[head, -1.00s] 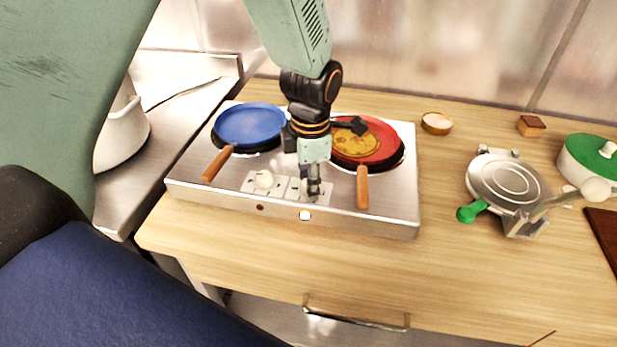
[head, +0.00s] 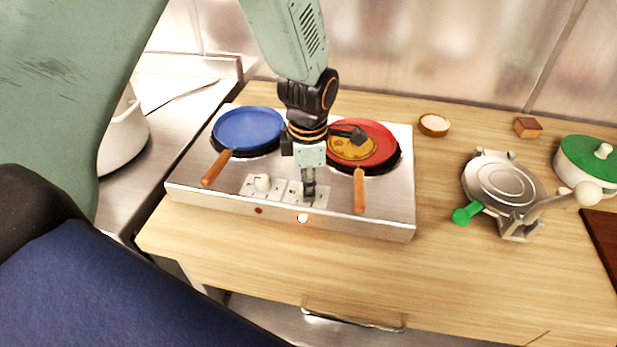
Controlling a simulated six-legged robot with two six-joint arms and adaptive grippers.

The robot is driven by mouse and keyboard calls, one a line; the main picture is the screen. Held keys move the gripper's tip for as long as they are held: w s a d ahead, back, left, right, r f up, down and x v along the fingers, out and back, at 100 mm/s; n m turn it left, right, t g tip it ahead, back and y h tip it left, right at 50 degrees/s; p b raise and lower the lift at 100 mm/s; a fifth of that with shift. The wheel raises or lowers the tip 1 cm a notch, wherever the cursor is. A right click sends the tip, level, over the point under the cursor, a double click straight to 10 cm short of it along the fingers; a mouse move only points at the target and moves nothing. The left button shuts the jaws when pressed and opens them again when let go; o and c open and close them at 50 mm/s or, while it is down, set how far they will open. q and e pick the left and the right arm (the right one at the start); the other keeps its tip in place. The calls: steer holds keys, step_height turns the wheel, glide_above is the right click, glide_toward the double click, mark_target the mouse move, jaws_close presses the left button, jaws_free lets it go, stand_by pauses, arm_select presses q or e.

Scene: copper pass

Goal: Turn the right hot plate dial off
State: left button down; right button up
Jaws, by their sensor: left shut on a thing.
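The steel hot plate unit (head: 335,221) stands on the wooden counter with two dials on its front panel. The left dial (head: 262,183) is a white knob in plain view. My left gripper (head: 308,192) comes down from above and is shut at the place of the right dial, which its fingers hide. The dial's angle cannot be read. Below the panel, the right indicator light (head: 303,218) glows white, and the left indicator (head: 259,210) is dark red. My right gripper is not in view.
A blue pan (head: 248,129) sits on the left plate, and a red pan (head: 385,139) with yellow food on the right plate. Their wooden handles point toward the front, either side of the dials. A waffle iron (head: 500,185) and a green-lidded pot (head: 588,158) stand at right.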

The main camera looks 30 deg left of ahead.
arm_select(q)
steer(key=m+p, duration=0.2)
steer(key=m, duration=0.1)
steer(key=shift+s+r+m, duration=0.1)
steer(key=shift+r+m, duration=0.05)
steer(key=shift+m, duration=0.25)
steer(key=m+p, duration=0.2)
steer(key=m, duration=0.1)
steer(key=shift+a+m+p, duration=0.1)
steer(key=shift+m+p, duration=0.2)
steer(key=shift+p, duration=0.05)
steer(key=m+p, duration=0.1)
steer(key=m, duration=0.2)
steer(key=shift+m+h, duration=0.3)
steer(key=shift+h, duration=0.1)
steer(key=m+p, duration=0.1)
steer(key=m, duration=0.1)
steer(key=shift+m, duration=0.4)
steer(key=m, duration=0.5)
steer(key=shift+w+a, duration=0.1)
steer(key=shift+w, duration=0.1)
steer(key=m, duration=0.5)
steer(key=shift+m+g+b, duration=0.3)
steer(key=shift+m, duration=0.1)
steer(key=m, duration=0.4)
steer(key=shift+w, duration=0.1)
steer(key=shift+w+m+g, duration=0.1)
steer(key=shift+m+g, duration=0.2)
steer(key=shift+m, duration=2.4)
